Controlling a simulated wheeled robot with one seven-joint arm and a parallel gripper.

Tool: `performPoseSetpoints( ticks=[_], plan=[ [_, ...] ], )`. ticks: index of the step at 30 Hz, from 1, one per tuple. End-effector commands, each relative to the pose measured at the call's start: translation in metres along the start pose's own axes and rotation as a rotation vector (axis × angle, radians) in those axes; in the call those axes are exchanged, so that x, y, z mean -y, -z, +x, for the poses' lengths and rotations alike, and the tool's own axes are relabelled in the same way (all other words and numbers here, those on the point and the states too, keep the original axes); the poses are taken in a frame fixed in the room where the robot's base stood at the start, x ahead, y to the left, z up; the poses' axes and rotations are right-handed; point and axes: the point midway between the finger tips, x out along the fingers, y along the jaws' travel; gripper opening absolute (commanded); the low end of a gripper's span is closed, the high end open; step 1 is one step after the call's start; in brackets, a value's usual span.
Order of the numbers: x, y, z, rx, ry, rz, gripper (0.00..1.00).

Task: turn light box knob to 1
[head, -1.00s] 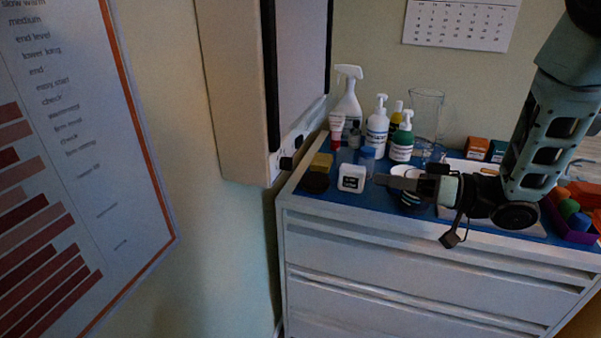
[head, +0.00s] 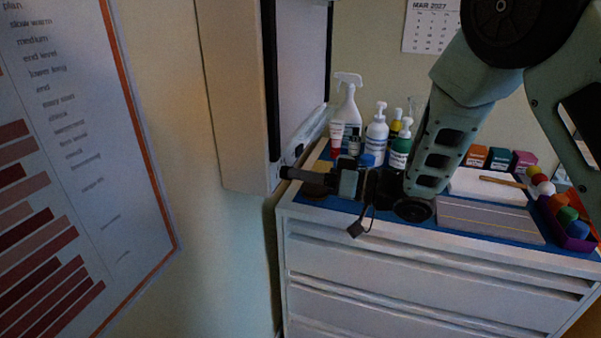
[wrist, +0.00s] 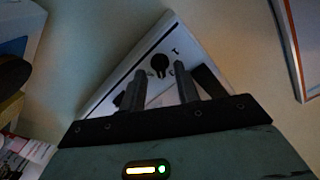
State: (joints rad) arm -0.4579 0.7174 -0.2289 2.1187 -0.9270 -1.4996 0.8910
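The light box (head: 235,95) hangs on the wall, a cream casing with a pale front panel. In the wrist view its end face (wrist: 174,34) shows with a black round knob (wrist: 160,62) and small marks too small to read. My gripper (head: 288,173) is at the box's lower right corner in the head view, where its fingers cover the knob. In the wrist view my gripper (wrist: 157,79) is open, its two fingers apart with nothing between them. The knob lies just past the fingertips, roughly centred between them; I cannot tell whether they touch it.
A white drawer cabinet (head: 420,275) with a blue top stands below. A spray bottle (head: 347,110), pump bottles (head: 377,135) and a red-capped tube (head: 336,140) stand close behind my gripper. A purple tray (head: 570,225) of coloured items is at right. A wall chart (head: 95,190) is at left.

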Motion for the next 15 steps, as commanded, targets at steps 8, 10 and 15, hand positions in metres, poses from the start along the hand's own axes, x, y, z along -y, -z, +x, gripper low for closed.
performPoseSetpoints(
  ticks=[8, 10, 15],
  plan=[
    [0.0002, -0.0001, 0.0119, 0.000, 0.000, 0.000, 0.32],
    [0.0001, 0.0000, 0.0118, 0.000, 0.000, 0.000, 0.32],
    [0.0000, 0.0000, 0.0116, 0.000, 0.000, 0.000, 0.15]
  ],
)
